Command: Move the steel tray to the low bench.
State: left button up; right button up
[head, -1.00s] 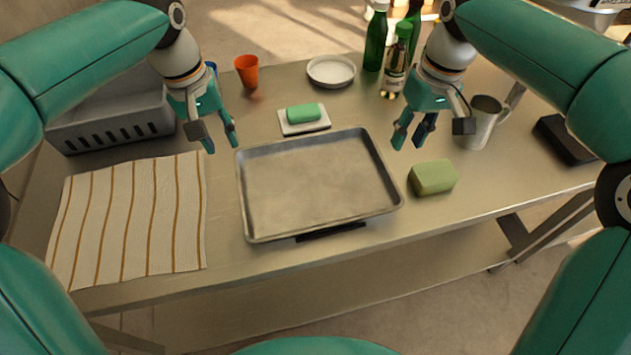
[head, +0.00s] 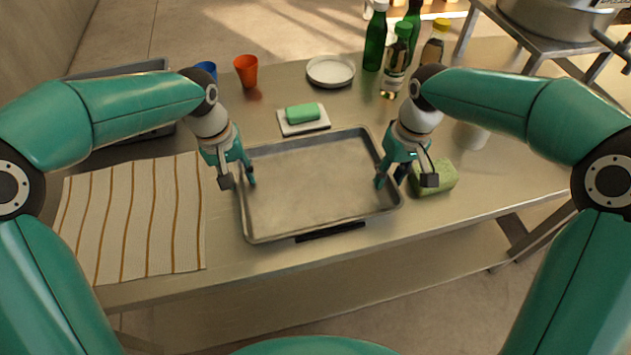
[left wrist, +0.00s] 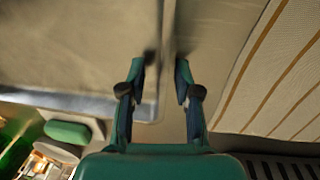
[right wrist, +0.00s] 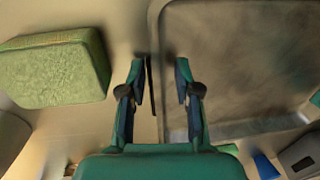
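The steel tray (head: 318,190) lies flat and empty on the steel table, and it also shows in the left wrist view (left wrist: 80,50) and the right wrist view (right wrist: 245,60). My left gripper (head: 238,184) is open at the tray's left rim. In the left wrist view my left gripper (left wrist: 160,85) has the rim running between its spread fingers. My right gripper (head: 392,182) is open at the right rim, and in the right wrist view my right gripper (right wrist: 160,85) has that rim between its fingers. I cannot pick out the low bench.
A striped cloth (head: 130,220) lies left of the tray. A green sponge (head: 443,178) sits close by my right gripper. Behind the tray are a green soap (head: 303,112) on a dish, a white plate (head: 331,71), an orange cup (head: 246,70) and bottles (head: 376,40).

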pick_arm(q)
grip_shut()
pick_arm(e)
grip_shut()
pick_arm(q)
jog(key=shift+r, duration=0.1)
pick_arm(e)
jog(key=shift+r, duration=0.1)
